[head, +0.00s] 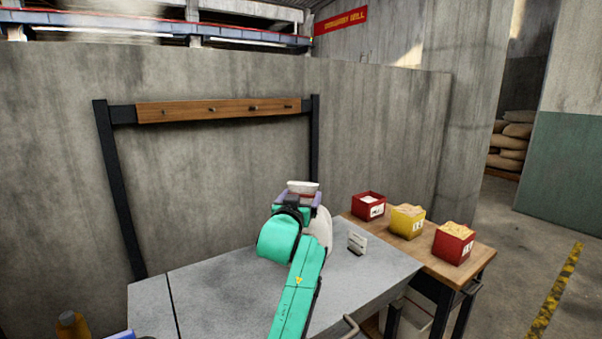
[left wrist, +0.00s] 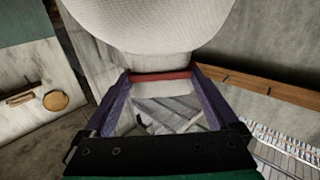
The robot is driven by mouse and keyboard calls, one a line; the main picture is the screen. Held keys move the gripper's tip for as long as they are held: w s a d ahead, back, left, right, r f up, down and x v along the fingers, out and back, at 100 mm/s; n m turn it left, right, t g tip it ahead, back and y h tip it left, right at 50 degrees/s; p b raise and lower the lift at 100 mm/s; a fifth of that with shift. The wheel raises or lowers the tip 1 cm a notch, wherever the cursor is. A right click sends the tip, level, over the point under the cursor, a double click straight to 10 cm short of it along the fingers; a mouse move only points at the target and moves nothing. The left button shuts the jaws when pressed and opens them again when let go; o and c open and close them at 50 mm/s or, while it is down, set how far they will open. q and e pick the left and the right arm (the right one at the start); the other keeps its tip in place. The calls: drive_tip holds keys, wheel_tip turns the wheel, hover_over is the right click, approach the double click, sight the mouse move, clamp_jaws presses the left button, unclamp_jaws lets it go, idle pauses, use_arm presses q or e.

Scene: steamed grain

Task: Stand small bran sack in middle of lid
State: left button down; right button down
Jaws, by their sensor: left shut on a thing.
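My left gripper (head: 303,192) is shut on the neck of a white sack, the small bran sack (head: 321,230). The sack's tuft shows above the purple fingers and its body hangs below, partly behind my arm. In the left wrist view the fingers (left wrist: 163,74) pinch it at a red band, with the pale round sack body (left wrist: 150,22) beyond. The lid appears to be the wide grey flat top (head: 215,285), under and around my arm. The sack's bottom is hidden, so I cannot tell whether it touches the grey top.
A wooden side table (head: 468,269) at the right holds a dark red box (head: 369,206), a yellow box (head: 407,222) and a red box (head: 454,244). A concrete wall (head: 220,170) stands behind.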

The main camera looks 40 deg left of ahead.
use_arm(q)
drive_tip(key=shift+s+f, duration=0.1)
drive_tip(key=shift+f, duration=2.4)
unclamp_jaws()
drive_tip(key=shift+f, duration=0.4)
drive_tip(key=shift+s+d+r, duration=0.15)
drive_tip(key=shift+d, duration=0.05)
drive_tip(key=shift+s+d+f, duration=0.2)
drive_tip(key=shift+s, duration=0.15)
drive_tip(key=b+v, duration=0.2)
drive_tip(key=v, duration=0.9)
drive_tip(key=shift+b, duration=0.3)
